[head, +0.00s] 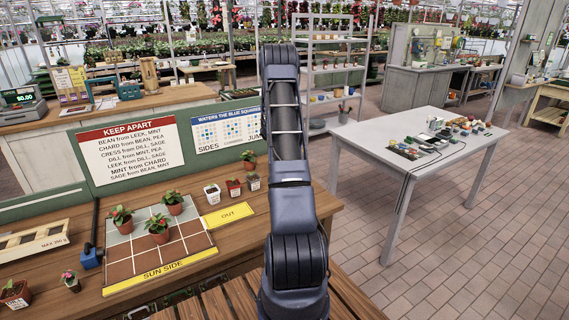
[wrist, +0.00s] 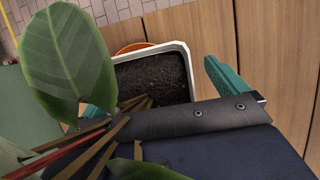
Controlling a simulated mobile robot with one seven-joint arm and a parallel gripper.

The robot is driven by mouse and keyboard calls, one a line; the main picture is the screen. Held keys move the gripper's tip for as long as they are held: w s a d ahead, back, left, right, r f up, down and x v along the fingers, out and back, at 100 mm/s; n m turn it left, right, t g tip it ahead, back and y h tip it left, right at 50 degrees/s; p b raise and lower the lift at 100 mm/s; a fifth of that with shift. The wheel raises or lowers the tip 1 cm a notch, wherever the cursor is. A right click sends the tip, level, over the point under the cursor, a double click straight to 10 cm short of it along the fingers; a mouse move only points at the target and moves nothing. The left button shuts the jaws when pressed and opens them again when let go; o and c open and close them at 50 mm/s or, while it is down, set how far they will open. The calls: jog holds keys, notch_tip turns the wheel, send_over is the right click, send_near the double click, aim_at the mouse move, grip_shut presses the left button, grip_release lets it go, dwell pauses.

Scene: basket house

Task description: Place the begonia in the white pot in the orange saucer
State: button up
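In the wrist view a white square pot (wrist: 187,66) with dark soil stands between the teal fingers of my gripper (wrist: 152,88). Large green leaves (wrist: 68,55) and a reddish stem overlap it on the left; the flowers are out of sight. A narrow gap shows between the right finger and the pot, so the gripper looks open around it. The left finger is mostly behind leaves. An orange rim, seemingly the saucer (wrist: 128,48), shows just beyond the pot; whether the pot rests in it is unclear. The head view hides my gripper behind my arm.
In the head view a planting grid (head: 135,268) holds several potted plants. A white pot (head: 212,194) and two others stand near the yellow OUT sign (head: 229,215). A notice board (head: 130,150) rises behind. A cluttered grey table (head: 365,140) stands right.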

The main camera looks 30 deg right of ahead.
jog(key=shift+r, duration=0.55)
jog(key=v, duration=1.2)
jog(key=shift+a, duration=0.15)
jog(key=s+a+r+m+t+y, duration=0.15)
jog(key=s+a+r+m, duration=0.75)
jog(key=s+a+r, duration=0.95)
jog(key=s+a+r+m+t+y, duration=0.1)
jog(key=s+a+m, duration=0.3)
jog(key=s, duration=0.9)
jog(key=s+a+r+m+t+y, duration=0.2)
jog(key=s+a+r+m, duration=0.2)
jog(key=s+a, duration=0.6)
jog(key=s+m, duration=0.1)
jog(key=s, duration=0.2)
jog(key=shift+a, duration=0.25)
